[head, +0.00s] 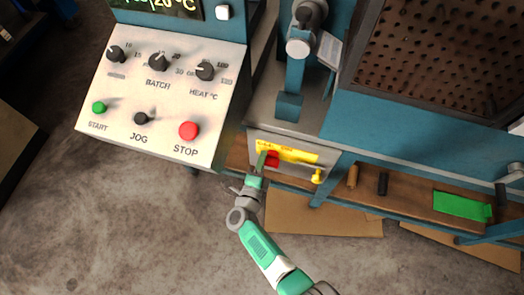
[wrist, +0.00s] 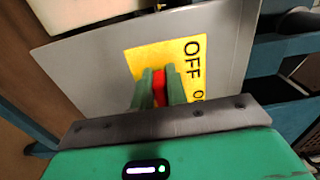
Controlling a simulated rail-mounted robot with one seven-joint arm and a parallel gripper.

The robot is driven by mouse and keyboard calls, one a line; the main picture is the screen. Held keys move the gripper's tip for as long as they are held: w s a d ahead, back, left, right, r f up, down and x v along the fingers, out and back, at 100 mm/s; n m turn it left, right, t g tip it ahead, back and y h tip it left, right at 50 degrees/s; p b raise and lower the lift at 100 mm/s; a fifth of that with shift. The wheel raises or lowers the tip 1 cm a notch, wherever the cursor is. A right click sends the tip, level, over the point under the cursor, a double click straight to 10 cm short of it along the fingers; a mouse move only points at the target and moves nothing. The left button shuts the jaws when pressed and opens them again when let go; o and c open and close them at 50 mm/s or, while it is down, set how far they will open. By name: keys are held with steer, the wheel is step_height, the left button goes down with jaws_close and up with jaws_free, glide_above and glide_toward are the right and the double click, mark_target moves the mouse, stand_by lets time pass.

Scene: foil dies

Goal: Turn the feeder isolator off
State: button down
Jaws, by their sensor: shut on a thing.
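The feeder isolator is a red handle (head: 272,158) on a yellow label plate (head: 300,155), set in a grey panel on the front of the blue machine. In the wrist view the red handle (wrist: 159,88) stands between my two green fingers, in front of the yellow plate (wrist: 135,58) with "OFF" printed on it. My gripper (head: 262,163) is shut on the red handle; it also shows in the wrist view (wrist: 159,85). The fingers hide the sides of the handle and part of the plate, so its exact setting is hard to tell.
A control panel (head: 165,100) with knobs and buttons stands at the left. Cardboard (head: 320,217) lies on the floor.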

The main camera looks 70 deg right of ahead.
steer(key=c, duration=1.4)
jaws_free()
steer(key=a+p, duration=0.2)
steer(key=a, duration=0.6)
steer(key=shift+s+p, duration=0.4)
steer(key=shift+s, duration=0.05)
